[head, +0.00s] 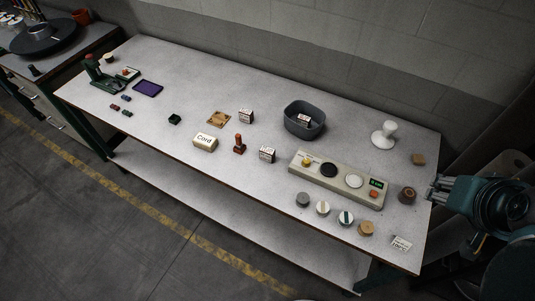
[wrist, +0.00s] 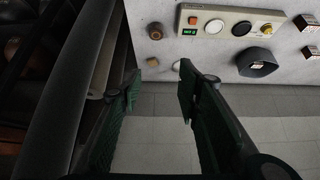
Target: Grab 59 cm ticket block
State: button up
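Three small white blocks with dark printed labels could be ticket blocks. One (head: 246,116) stands mid-table, one (head: 267,154) stands nearer the front edge, and one (head: 304,119) lies in the grey bin (head: 290,126). Their numbers are too small to read, so I cannot tell which is 59 cm. In the wrist view a labelled block (wrist: 311,52) shows at the right edge. My gripper (wrist: 160,88) is open and empty. In the head view my gripper (head: 432,188) is at the table's right end, well apart from the blocks.
A control panel (head: 338,179) with knobs and a green display lies between my gripper and the blocks. A white stand (head: 384,135), a wooden block (head: 418,159) and a brown knob (head: 407,194) are near the right end. Several round pieces line the front edge. A "Cord" box (head: 205,142) and red-brown stamp (head: 239,144) stand mid-table.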

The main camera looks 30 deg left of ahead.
jog(key=shift+o, duration=0.5)
jog(key=shift+w+a, duration=0.1)
jog(key=w+a+n+g+y, duration=0.1)
jog(key=w+a+n+g, duration=0.1)
jog(key=w+a+n, duration=0.65)
jog(key=n+g, duration=0.5)
jog(key=n, duration=0.5)
send_over(267, 150)
jog(key=shift+h, duration=0.4)
jog(key=f, duration=1.5)
jog(key=d+f, duration=0.1)
jog(key=f, duration=0.7)
jog(key=shift+w+f+b, duration=0.15)
jog(key=shift+w+b, duration=0.1)
jog(key=shift+b, duration=0.15)
jog(key=shift+s+a+f, duration=0.2)
jog(key=shift+a+f, duration=0.2)
jog(key=shift+a, duration=0.1)
